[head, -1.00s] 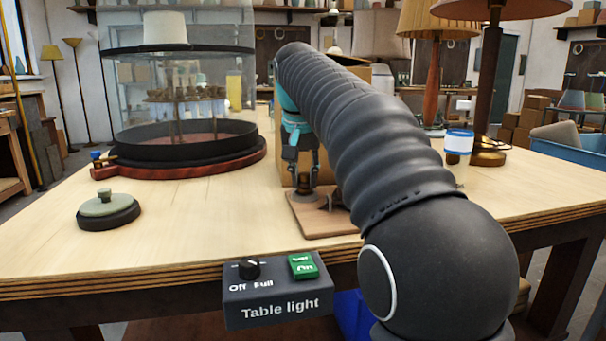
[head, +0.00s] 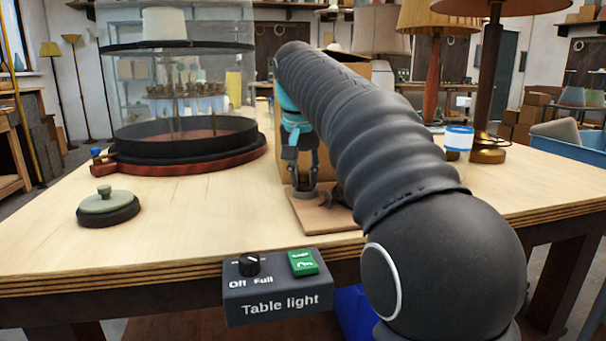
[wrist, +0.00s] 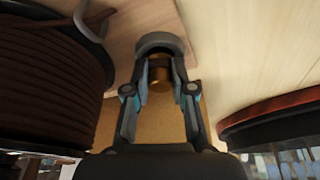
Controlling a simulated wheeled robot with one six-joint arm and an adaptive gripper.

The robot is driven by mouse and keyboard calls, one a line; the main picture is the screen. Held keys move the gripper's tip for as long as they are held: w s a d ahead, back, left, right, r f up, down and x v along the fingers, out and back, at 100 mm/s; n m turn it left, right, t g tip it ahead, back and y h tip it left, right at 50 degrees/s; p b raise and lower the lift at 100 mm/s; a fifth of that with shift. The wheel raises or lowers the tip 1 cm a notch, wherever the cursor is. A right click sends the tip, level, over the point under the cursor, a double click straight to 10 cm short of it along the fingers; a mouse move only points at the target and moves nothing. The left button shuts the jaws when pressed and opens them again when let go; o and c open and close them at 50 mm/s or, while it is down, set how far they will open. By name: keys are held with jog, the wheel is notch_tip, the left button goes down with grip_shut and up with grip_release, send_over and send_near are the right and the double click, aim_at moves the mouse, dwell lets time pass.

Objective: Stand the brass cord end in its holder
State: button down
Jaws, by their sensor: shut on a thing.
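The brass cord end (wrist: 160,84) shows between my fingers in the wrist view. My gripper (wrist: 161,68) is shut on it. A grey rounded holder (wrist: 160,41) lies right at my fingertips, over the wooden board. I cannot tell whether the brass end is inside the holder or just above it. In the head view my gripper (head: 304,181) points down at the holder (head: 303,193) on the board (head: 318,221); the brass end is too small to make out there.
A spool of brown cord (wrist: 45,75) stands close on the left in the wrist view. A glass dome on a red-rimmed base (head: 185,167) and a lidded dark dish (head: 108,210) stand to the left. A white cup with a blue band (head: 458,140) is at right.

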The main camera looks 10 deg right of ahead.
jog(key=shift+f, duration=0.25)
jog(key=c, duration=0.9)
grip_release()
notch_tip(320, 180, up, 3)
jog(key=p, duration=0.2)
jog(key=shift+p, duration=0.4)
jog(key=shift+r, duration=2.05)
